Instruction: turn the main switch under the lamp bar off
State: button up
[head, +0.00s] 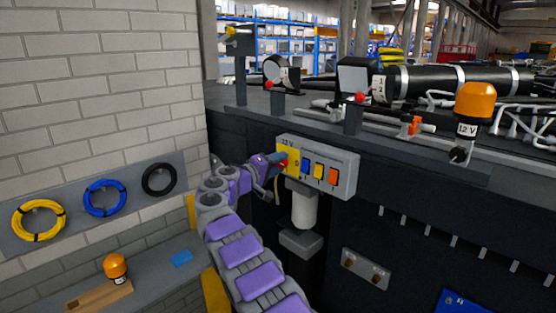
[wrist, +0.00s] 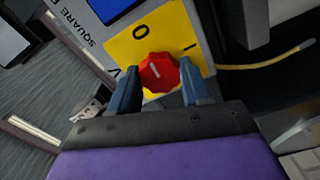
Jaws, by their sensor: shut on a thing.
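The red rotary knob of the switch (wrist: 158,72) sits on a yellow plate (wrist: 120,50) marked 0 and I in the wrist view. Its short white mark slants toward the 0 side rather than the I. My gripper (wrist: 160,88) has a finger on each side of the knob and is shut on it. In the head view my gripper (head: 276,162) reaches the left end of the grey switch box (head: 346,176), over its yellow 12 V plate (head: 292,154). The knob is mostly hidden there. The box is below the rail (head: 400,146) bearing an orange lamp (head: 475,103).
The box also has blue, yellow and orange squares. A yellow cable (wrist: 265,66) runs beside the plate. A brick wall (head: 100,80) with cable coils and a shelf (head: 160,270) stand at left.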

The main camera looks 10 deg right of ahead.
jog(key=shift+a+f+n, duration=0.1)
jog(key=shift+f+n, duration=0.05)
jog(key=shift+n, duration=0.35)
jog(key=o, duration=1.1)
jog(key=shift+w+a, duration=0.15)
jog(key=shift+w, duration=0.05)
jog(key=shift+c, duration=0.2)
jog(key=shift+s, duration=0.15)
jog(key=b+v, duration=0.2)
jog(key=v, duration=1.5)
jog(key=shift+a, duration=0.25)
